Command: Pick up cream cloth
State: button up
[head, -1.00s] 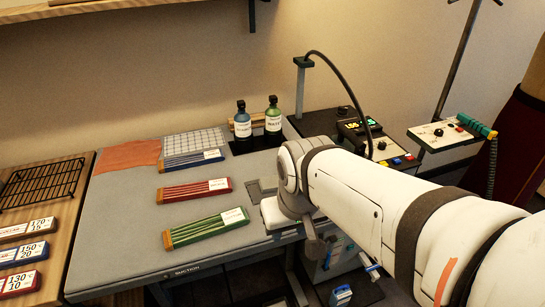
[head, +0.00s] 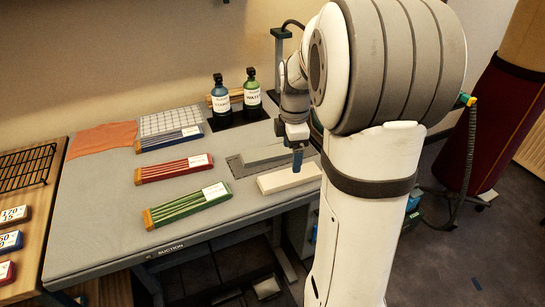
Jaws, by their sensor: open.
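The cream cloth (head: 280,182) looks like a pale, thick, flat folded pad. It lies near the right end of the grey table, towards the front edge. My gripper (head: 297,166) points down over the cloth's rear right part. Its bluish fingertip end overlaps the cloth in the picture. I cannot tell whether it touches the cloth. The gripper is open and small in this view, with its finger gap hard to see.
A grey-green pad (head: 262,155) lies just behind the cloth. Green-edged (head: 190,204), red (head: 174,168) and blue (head: 172,138) bundles lie to the left. Two bottles, blue (head: 221,100) and green (head: 252,92), stand behind. The orange cloth (head: 103,138) lies at the back left.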

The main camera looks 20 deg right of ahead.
aim_at(290, 177)
jog(key=shift+w+d+f+n, duration=0.4)
jog(key=shift+d+f+n, duration=0.05)
jog(key=shift+d, duration=0.1)
jog(key=shift+w+d+f+n, duration=0.35)
jog(key=shift+d+f+n, duration=0.1)
jog(key=shift+d, duration=0.1)
jog(key=shift+w+d+f, duration=0.1)
jog(key=shift+d+f, duration=0.1)
jog(key=shift+f, duration=0.1)
jog(key=f, duration=0.7)
jog(key=shift+a+f, duration=0.2)
jog(key=shift+a, duration=0.05)
jog(key=shift+c, duration=0.4)
jog(key=c, duration=1)
